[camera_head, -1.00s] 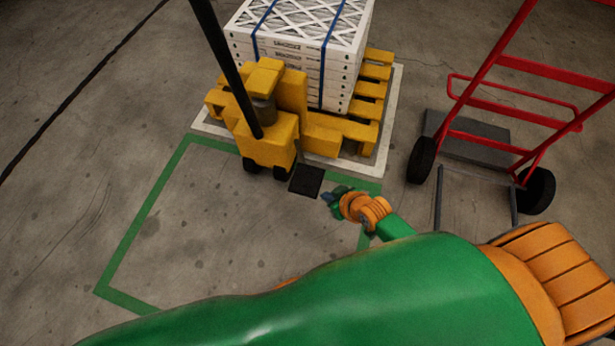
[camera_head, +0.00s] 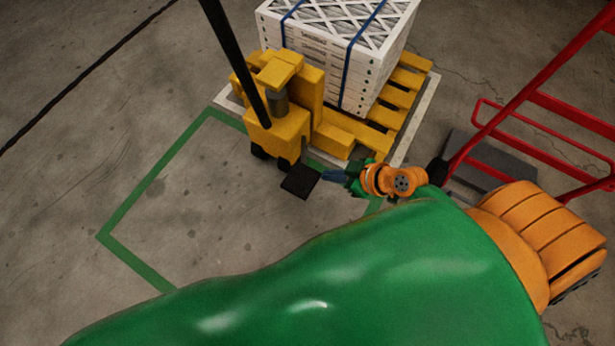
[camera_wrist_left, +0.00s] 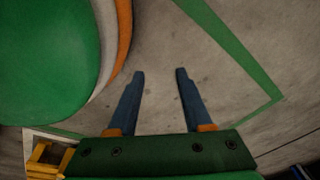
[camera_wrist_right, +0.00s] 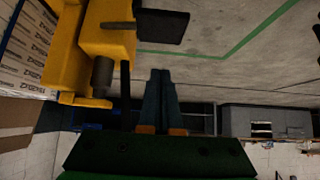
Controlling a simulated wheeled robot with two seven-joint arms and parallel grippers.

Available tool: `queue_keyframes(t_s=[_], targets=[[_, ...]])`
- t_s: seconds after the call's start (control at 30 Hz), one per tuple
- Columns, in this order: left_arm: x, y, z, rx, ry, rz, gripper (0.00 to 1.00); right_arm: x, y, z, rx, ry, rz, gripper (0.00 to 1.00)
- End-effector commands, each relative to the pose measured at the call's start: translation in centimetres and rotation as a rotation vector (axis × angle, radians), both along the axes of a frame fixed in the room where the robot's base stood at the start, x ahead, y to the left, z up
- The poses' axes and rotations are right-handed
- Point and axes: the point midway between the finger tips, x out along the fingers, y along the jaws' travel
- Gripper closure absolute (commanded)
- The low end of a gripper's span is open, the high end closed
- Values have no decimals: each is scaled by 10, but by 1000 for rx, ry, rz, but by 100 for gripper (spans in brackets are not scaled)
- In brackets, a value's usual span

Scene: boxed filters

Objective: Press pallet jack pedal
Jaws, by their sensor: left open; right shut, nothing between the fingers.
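The yellow pallet jack (camera_head: 282,125) stands at the upper middle of the head view, its black handle (camera_head: 233,60) slanting up to the left. Its flat black pedal (camera_head: 300,182) sticks out low at the front. My right gripper (camera_head: 330,175) is shut and empty, just right of the pedal with a small gap. In the right wrist view its closed blue fingers (camera_wrist_right: 161,75) are below the pedal (camera_wrist_right: 162,26) in the picture, apart from it. My left gripper (camera_wrist_left: 160,75) is open and empty over bare floor in the left wrist view; the head view does not show it.
White filter boxes (camera_head: 345,60) with blue straps stand on a yellow pallet (camera_head: 400,87) behind the jack. A red hand truck (camera_head: 540,100) stands at the right. A green floor outline (camera_head: 150,185) surrounds clear concrete in front of the jack.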

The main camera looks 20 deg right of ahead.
Motion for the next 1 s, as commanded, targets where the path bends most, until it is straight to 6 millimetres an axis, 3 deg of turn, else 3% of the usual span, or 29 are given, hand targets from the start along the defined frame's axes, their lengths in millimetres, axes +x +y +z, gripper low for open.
queue_keyframes(t_s=[0.13, 0.47, 0.6, 1.0], targets=[[5, 1, -13, 2, -5, 2, 50, 16, 12, -22, 5, -3, -2, 100], [38, -26, -24, -31, -14, 0, 50, 55, 44, -74, 5, -1, 0, 100], [50, -36, -25, -44, -16, 0, 50, 53, 42, -98, 1, 1, 0, 100], [57, -43, -19, -52, -14, 0, 50, 53, 41, -107, 1, 0, -1, 100]])
